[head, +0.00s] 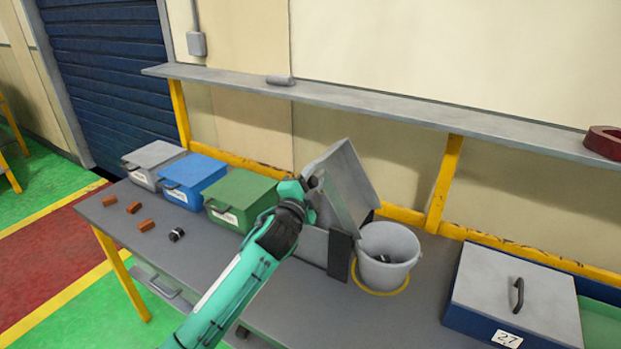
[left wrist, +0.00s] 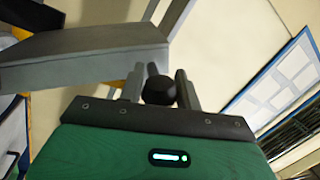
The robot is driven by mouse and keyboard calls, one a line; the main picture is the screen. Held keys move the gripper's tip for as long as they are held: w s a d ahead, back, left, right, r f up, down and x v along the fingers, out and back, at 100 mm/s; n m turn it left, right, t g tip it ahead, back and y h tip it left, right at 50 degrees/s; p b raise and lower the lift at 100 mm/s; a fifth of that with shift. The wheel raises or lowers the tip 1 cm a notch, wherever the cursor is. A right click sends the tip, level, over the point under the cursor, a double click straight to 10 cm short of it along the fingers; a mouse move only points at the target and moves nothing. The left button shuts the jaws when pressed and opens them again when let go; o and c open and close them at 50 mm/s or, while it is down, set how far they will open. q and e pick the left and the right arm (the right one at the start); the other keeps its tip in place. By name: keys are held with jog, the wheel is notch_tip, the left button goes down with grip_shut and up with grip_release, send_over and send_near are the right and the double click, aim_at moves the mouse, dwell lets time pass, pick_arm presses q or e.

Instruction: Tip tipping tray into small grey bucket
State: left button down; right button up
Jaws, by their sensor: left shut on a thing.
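The grey tipping tray (head: 345,180) is tilted up steeply on its stand, beside the small grey bucket (head: 387,252). The bucket stands upright on the table inside a yellow ring, and a small dark item shows inside it. My left gripper (head: 312,183) is at the tray's left side, shut on its dark knob. In the left wrist view the fingers close around the black knob (left wrist: 160,88), with the grey tray (left wrist: 85,55) beyond. The tray's inside is partly hidden. My right gripper is not in view.
Grey, blue and green lidded boxes (head: 240,199) stand at the left back. Several brown blocks (head: 146,225) and a black-and-silver piece (head: 176,234) lie on the table's left part. A blue box with a grey lid (head: 515,295) stands at right. A shelf (head: 400,108) runs above.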

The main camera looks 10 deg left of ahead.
pick_arm(q)
jog(key=shift+d+r, duration=0.1)
dwell(0.3)
jog(key=c, duration=1.1)
grip_release()
jog(key=shift+o, duration=0.5)
jog(key=shift+d, duration=0.15)
jog(key=shift+s, duration=0.1)
jog(key=shift+s+f, duration=0.15)
jog(key=shift+f, duration=0.05)
jog(key=b+v, duration=0.4)
jog(key=v, duration=0.9)
jog(key=shift+s, duration=0.2)
